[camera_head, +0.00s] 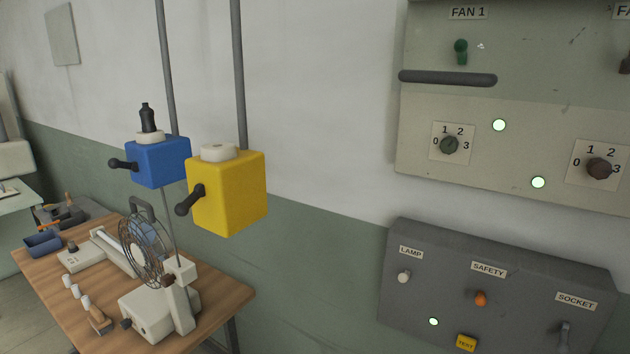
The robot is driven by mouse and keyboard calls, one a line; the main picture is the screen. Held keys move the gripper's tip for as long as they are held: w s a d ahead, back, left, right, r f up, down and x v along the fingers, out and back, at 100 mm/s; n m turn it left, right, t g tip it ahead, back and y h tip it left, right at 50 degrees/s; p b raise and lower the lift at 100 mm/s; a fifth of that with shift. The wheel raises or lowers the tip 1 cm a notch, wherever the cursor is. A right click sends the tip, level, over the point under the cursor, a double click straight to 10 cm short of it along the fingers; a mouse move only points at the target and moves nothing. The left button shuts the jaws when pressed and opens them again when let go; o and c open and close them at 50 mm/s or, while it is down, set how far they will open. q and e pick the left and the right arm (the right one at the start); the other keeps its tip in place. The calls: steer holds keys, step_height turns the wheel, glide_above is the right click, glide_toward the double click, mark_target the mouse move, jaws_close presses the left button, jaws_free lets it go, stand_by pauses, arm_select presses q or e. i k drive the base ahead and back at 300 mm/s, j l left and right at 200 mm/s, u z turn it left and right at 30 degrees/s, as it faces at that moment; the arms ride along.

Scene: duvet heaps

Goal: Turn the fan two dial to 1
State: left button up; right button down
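A control panel (540,110) hangs on the wall at the upper right. I cannot tell clearly which number the brown dial points to. Neither of my grippers is in view.
A grey box (400,325) with lamp, safety and socket controls is below the panel. A yellow box (232,195) and a blue box (160,163) hang on conduits at left. A desk fan (147,250) stands on the wooden table (228,294).

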mark_target(597, 168)
steer(key=z, duration=1.45)
